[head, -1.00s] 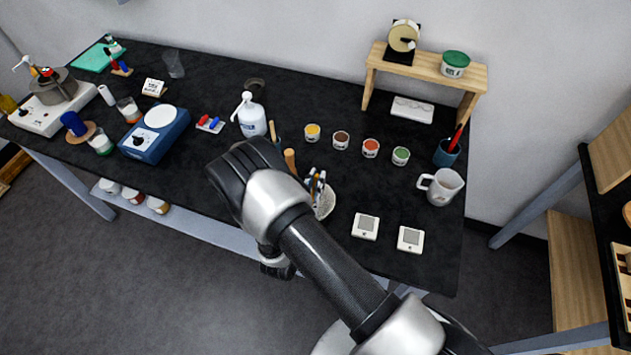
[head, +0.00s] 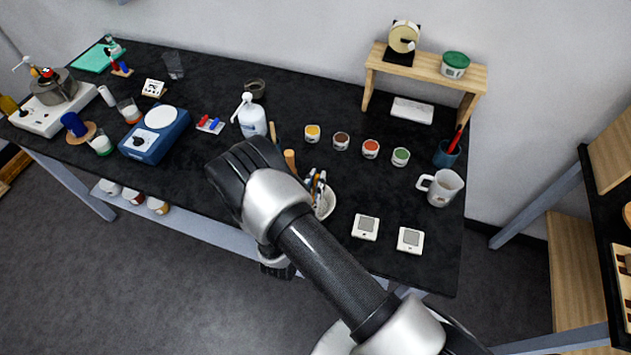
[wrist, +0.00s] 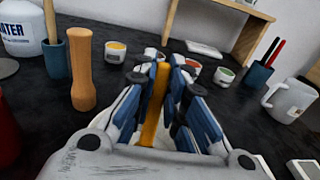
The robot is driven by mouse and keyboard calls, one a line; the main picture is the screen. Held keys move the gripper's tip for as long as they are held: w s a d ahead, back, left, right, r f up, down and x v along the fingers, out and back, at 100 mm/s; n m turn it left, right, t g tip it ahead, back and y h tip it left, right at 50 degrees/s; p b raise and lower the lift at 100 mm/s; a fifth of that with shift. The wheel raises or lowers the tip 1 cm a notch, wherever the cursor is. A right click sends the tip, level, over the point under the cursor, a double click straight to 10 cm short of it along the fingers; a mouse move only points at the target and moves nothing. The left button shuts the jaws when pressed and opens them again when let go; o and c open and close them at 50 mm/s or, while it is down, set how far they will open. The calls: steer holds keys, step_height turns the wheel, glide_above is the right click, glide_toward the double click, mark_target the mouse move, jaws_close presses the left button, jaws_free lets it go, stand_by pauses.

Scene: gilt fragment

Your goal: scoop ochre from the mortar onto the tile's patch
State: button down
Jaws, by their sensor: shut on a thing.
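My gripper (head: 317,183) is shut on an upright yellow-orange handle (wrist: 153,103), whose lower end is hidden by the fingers. It is over a round white bowl (head: 331,203), which looks like the mortar and is partly hidden by my gripper and arm. I cannot see any ochre in it, or whether the held tool touches it. Two white tiles, a left one (head: 356,234) and a right one (head: 404,247), lie to the right of the bowl. Each has a grey square patch. I cannot tell which tile is meant. A wooden pestle (wrist: 83,72) stands upright to the left of my gripper.
Several small paint pots, one yellow (head: 312,133), stand behind the bowl. A white jug (head: 443,186) and a blue cup with tools (head: 446,153) are at the right. A white pump bottle (head: 251,119) is behind left. The black table is clear around the tiles.

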steer(key=shift+r+p, duration=1.95)
steer(key=shift+r, duration=1.4)
steer(key=shift+d+f, duration=0.1)
